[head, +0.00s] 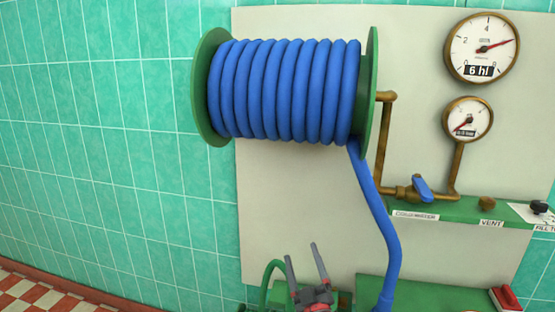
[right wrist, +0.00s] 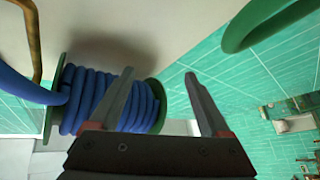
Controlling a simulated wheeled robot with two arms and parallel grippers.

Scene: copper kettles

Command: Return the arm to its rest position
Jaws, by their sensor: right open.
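My right gripper (head: 302,251) shows at the bottom middle of the head view, its two grey fingers pointing up and spread apart with nothing between them. In the right wrist view the fingers (right wrist: 159,73) are also apart and empty. My left gripper is in neither view. The blue hose (head: 285,90) is wound on a green-flanged reel (head: 207,88) above the gripper. The reel also shows behind the fingers in the right wrist view (right wrist: 152,108).
The hose's free end (head: 388,240) hangs down right of my right gripper. A green curved tube (head: 268,279) is close at its left. Brass pipes (head: 385,145), gauges (head: 481,46) and a blue-handled valve (head: 422,188) are at the right. The tiled wall (head: 100,130) at the left is bare.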

